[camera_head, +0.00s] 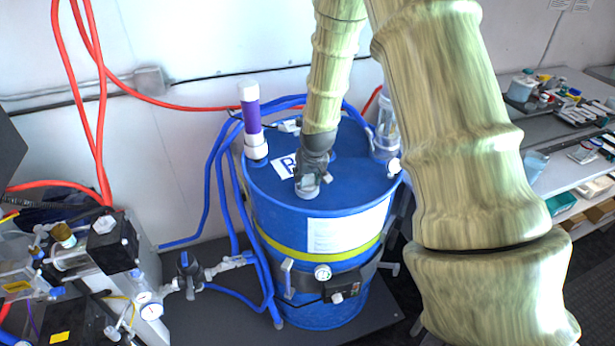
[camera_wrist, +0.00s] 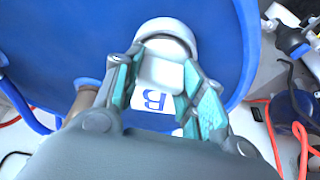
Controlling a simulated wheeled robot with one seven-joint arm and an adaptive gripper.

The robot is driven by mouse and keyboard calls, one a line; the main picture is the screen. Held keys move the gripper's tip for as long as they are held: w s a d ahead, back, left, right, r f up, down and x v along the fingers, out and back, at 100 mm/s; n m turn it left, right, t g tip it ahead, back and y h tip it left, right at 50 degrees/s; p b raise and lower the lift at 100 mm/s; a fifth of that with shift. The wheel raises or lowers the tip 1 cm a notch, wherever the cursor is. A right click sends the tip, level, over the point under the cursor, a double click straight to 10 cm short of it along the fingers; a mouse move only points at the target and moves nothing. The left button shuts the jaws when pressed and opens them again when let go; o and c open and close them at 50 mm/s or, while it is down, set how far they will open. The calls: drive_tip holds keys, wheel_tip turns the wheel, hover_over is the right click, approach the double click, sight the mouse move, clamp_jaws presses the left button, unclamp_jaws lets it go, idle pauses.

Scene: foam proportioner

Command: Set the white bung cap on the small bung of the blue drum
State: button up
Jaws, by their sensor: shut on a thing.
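The blue drum (camera_head: 270,190) stands upright, with a yellow band around it and a sheet marked B (camera_head: 284,167) on its top. My gripper (camera_head: 311,184) points down at the front middle of the drum top. It is shut on the white bung cap (camera_head: 307,190). In the wrist view a pale block of the cap (camera_wrist: 161,73) sits between the teal fingertips (camera_wrist: 165,88), with a round white part (camera_wrist: 168,32) just beyond it. The cap is at or just above the drum top; I cannot tell if it touches. The small bung is not distinguishable, perhaps hidden below the cap.
A purple and white tube (camera_head: 252,125) stands on the drum's left, and a clear cylinder (camera_head: 387,128) at its right rear. Blue hoses (camera_head: 212,180) run along the left. A cluttered bench (camera_head: 570,120) is at right. Pump gear (camera_head: 110,250) stands at left.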

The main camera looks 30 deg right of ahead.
drive_tip(key=o, duration=0.7)
drive_tip(key=shift+o, duration=0.2)
drive_tip(key=p+v, duration=0.7)
drive_tip(key=v, duration=0.4)
idle(0.4)
drive_tip(key=shift+s, duration=0.1)
idle(0.4)
